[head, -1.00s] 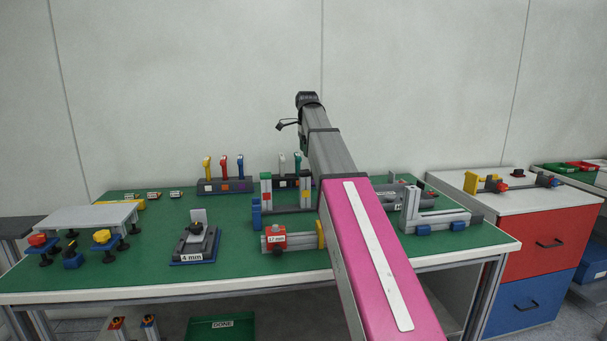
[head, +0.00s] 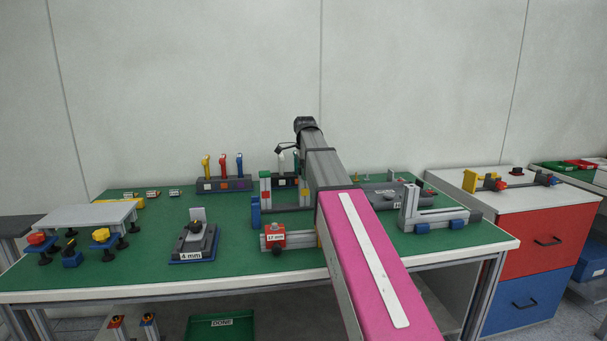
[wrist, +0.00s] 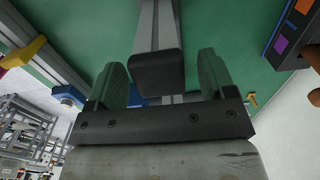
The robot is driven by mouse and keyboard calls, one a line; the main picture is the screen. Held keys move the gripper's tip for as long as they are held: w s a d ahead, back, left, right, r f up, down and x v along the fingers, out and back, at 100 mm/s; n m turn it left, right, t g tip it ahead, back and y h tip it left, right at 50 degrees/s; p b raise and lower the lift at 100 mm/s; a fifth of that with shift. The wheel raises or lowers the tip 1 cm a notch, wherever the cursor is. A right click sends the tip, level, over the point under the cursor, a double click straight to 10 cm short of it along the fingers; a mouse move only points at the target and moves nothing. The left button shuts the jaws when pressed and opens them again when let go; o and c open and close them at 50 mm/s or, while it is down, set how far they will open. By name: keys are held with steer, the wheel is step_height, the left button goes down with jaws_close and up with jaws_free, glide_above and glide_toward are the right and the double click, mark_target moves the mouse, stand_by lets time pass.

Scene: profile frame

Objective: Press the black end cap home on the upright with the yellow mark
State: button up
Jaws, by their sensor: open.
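In the wrist view a black end cap (wrist: 158,72) sits on the end of a grey profile (wrist: 147,25). My gripper (wrist: 161,62) is open, with one finger on each side of the cap and a visible gap on both sides. I cannot tell whether the cap is fully seated. No yellow mark shows on this profile in the wrist view. In the head view my arm covers most of the right upright of the frame; the left upright (head: 265,190) has a green top and a red mark.
A tool rack (head: 224,184) with coloured handles stands behind the frame. A 17 mm block (head: 275,236) lies in front, and a 4 mm fixture (head: 195,240) stands to the left. An L-shaped profile piece (head: 430,215) stands right. Green bench top is clear between them.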

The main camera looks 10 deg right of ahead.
steer(key=c, duration=1.1)
steer(key=shift+o, duration=0.2)
steer(key=shift+r, duration=0.1)
